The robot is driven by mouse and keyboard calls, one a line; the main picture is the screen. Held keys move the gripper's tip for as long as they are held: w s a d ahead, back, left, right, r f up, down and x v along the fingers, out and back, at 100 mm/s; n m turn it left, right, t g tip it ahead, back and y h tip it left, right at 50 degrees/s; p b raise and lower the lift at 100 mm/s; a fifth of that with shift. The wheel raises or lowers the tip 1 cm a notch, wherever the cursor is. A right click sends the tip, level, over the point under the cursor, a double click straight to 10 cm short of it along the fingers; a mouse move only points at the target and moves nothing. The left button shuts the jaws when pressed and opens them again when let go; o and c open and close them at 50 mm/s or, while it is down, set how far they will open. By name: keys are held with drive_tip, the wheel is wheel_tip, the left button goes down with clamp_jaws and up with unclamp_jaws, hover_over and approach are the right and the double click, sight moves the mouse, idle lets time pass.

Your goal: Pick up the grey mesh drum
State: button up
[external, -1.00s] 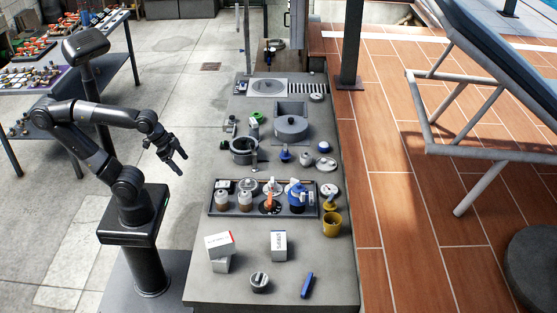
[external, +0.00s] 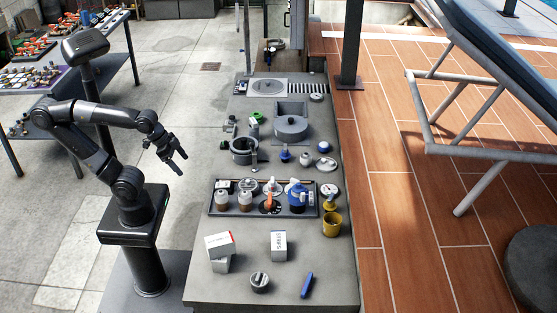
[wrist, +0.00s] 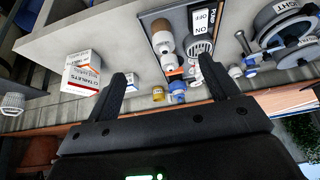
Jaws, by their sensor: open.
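A small grey drum (external: 260,282) stands near the front edge of the grey counter (external: 205,288), in front of the white boxes. In the wrist view a pale grey drum with a grid-like side (wrist: 12,104) shows at the far left edge; it looks like the same one. Its mesh is too small to make out in the external view. My gripper (external: 181,164) is open and empty, in the air left of the counter, well apart from the drum. In the wrist view its two fingers (wrist: 163,70) are spread with nothing held between them.
Two white boxes (external: 219,248) (external: 279,243) and a blue stick-like item (external: 307,285) are near the drum.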

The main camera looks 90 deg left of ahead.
drive_tip(key=w+d+r+g+h, duration=0.1)
drive_tip(key=w+d+r, duration=0.3)
drive_tip(key=w, duration=0.5)
drive_tip(key=m+g+y, duration=0.1)
drive_tip(key=m+g, duration=0.1)
drive_tip(key=g, duration=0.3)
hover_over(259, 277)
drive_tip(key=a, duration=0.1)
drive_tip(key=f, duration=1.2)
drive_tip(key=shift+s+a+f, duration=0.15)
drive_tip(key=shift+s+f, duration=0.1)
drive_tip(key=shift+f, duration=0.1)
drive_tip(key=shift+d+f+m, duration=0.25)
drive_tip(key=shift+d+m, duration=0.05)
wheel_tip(259, 277, down, 6)
drive_tip(key=shift+r, duration=0.15)
drive_tip(key=f, duration=0.5)
drive_tip(key=shift+w+d, duration=0.25)
drive_tip(key=shift+d, duration=0.05)
drive_tip(key=shift+c, duration=0.3)
